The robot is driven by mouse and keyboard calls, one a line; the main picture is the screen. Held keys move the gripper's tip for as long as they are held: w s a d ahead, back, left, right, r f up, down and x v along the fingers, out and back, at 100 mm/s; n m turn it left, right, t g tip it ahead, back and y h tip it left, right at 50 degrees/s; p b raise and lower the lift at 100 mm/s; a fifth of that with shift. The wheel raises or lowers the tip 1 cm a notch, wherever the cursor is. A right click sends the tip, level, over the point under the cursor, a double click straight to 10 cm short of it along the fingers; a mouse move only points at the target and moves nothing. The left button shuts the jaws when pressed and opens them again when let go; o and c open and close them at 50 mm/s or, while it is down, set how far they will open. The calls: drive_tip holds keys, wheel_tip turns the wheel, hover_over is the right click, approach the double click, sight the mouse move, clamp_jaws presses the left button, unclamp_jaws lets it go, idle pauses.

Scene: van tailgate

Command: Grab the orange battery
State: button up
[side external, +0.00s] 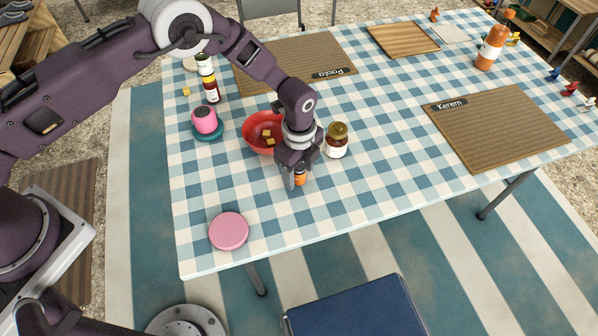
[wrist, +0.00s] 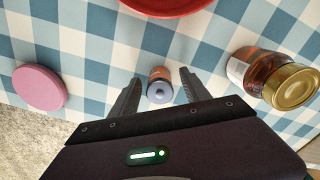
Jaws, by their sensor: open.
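The orange battery (side external: 300,178) stands upright on the blue-and-white checked tablecloth, partly hidden by my gripper in the side external view. In the wrist view the battery (wrist: 160,84) shows its grey end and orange side, between the two fingers. My gripper (side external: 294,181) points down over it with the fingers low near the table. In the wrist view my gripper (wrist: 158,88) is open, one finger to the left and one to the right of the battery, with a gap on each side.
A red bowl (side external: 251,142) with yellow cubes stands just behind my gripper. A gold-lidded jar (side external: 336,142) stands close on the right. A pink disc (side external: 229,230) lies at the front left. The cloth right of the jar is clear.

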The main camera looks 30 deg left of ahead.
clamp_jaws()
idle(0.3)
